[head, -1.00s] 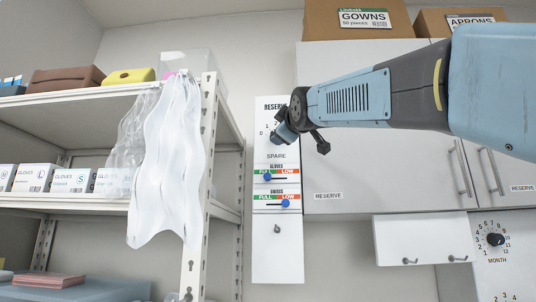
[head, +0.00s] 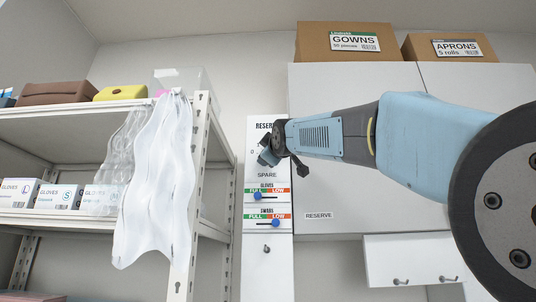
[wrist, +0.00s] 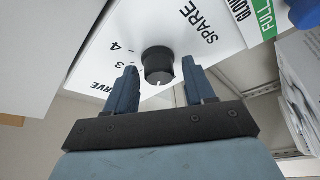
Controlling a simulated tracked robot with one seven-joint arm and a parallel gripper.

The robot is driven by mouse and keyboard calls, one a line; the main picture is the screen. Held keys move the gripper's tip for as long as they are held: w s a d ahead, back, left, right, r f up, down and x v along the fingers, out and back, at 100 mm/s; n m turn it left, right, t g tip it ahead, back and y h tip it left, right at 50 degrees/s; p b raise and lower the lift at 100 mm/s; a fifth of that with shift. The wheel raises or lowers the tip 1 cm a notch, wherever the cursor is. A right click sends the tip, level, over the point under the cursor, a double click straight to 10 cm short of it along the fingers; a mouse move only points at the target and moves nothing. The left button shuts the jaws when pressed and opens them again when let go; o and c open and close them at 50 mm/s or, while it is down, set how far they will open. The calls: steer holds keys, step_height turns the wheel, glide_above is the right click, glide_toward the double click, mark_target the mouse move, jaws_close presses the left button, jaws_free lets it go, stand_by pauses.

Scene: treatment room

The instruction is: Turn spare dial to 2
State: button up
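The spare dial (wrist: 158,66) is a round black knob with a white mark on its rim, on the white reserve board (wrist: 85,62). In the wrist view the mark points down the picture; SPARE and the numbers 3 and 4 show, while the lower numbers are hidden behind my gripper. My gripper (wrist: 159,72) is open, with one finger on each side of the knob and gaps between. In the head view, my gripper (head: 266,157) covers the dial on the reserve board (head: 267,125).
Below the dial are a gloves slider (head: 257,196) and a swabs slider (head: 275,223) with blue knobs. A white cabinet (head: 345,190) stands close on the right. A shelf (head: 205,145) with hanging clear plastic (head: 150,190) stands on the left.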

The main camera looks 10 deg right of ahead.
steer(key=c, duration=0.8)
steer(key=shift+f+m+h, duration=0.1)
steer(key=shift+m+h, duration=0.2)
steer(key=shift+m, duration=0.6)
steer(key=shift+a+f+m+t+h, duration=0.1)
steer(key=shift+m+t+h, duration=0.4)
steer(key=shift+m, duration=0.85)
steer(key=shift+a+m+t+h, duration=0.1)
steer(key=shift+m+t+h, duration=0.35)
steer(key=shift+m, duration=0.9)
steer(key=shift+m+h, duration=0.75)
steer(key=shift+m, duration=0.25)
steer(key=o, duration=1)
